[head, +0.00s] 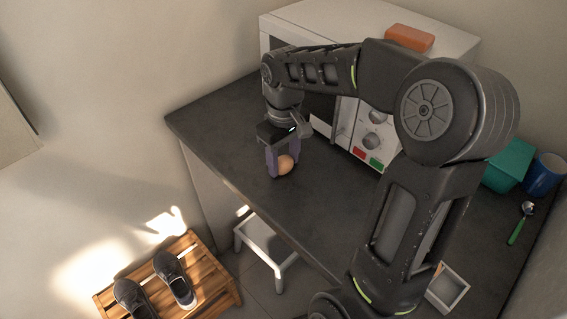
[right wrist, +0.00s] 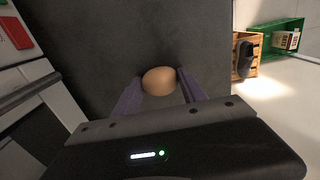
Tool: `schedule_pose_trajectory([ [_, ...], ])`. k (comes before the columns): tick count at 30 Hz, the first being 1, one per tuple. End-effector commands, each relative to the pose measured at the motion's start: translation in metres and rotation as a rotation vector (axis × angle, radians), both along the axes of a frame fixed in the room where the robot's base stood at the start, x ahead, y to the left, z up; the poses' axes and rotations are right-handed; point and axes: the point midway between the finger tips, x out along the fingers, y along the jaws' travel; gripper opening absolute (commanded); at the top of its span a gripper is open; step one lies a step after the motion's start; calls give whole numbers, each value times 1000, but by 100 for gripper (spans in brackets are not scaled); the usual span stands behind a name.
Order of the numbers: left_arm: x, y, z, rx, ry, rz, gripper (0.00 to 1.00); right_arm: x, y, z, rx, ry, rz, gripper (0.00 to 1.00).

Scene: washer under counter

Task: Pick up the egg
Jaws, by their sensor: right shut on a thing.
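The brown egg (head: 286,164) is at the far left part of the dark counter, in front of the microwave. My right gripper (head: 279,170) reaches down over it with its purple fingers on either side and is shut on it. In the right wrist view the egg (right wrist: 159,81) sits between the two fingertips (right wrist: 158,84). The egg is at or close to the counter surface; I cannot tell whether it touches. My left gripper is in neither view.
The microwave (head: 345,122) stands behind the egg, with an orange block (head: 409,38) on top. A teal container (head: 508,165), a blue cup (head: 544,174) and a green-handled spoon (head: 518,228) are at the right. A white stool (head: 266,243) and a wooden rack (head: 215,280) with shoes stand below.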

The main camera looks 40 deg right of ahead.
Motion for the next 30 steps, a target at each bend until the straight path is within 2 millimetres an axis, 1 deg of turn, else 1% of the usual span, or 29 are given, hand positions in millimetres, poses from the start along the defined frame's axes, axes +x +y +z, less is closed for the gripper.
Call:
schedule_pose_trajectory([
  [1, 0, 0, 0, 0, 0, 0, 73, 0, 0, 0, 0, 0, 0, 37],
  [9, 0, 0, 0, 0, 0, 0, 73, 0, 0, 0, 0, 0, 0, 15],
  [12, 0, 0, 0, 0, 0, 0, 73, 0, 0, 0, 0, 0, 0, 8],
  [19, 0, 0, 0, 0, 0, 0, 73, 0, 0, 1, 0, -1, 0, 8],
  [23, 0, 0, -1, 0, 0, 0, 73, 1, 0, 9, -1, -2, 0, 8],
  [26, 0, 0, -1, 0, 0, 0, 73, 1, 0, 23, -1, -4, 0, 8],
  [30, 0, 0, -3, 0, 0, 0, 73, 1, 0, 49, -1, -5, 1, 8],
])
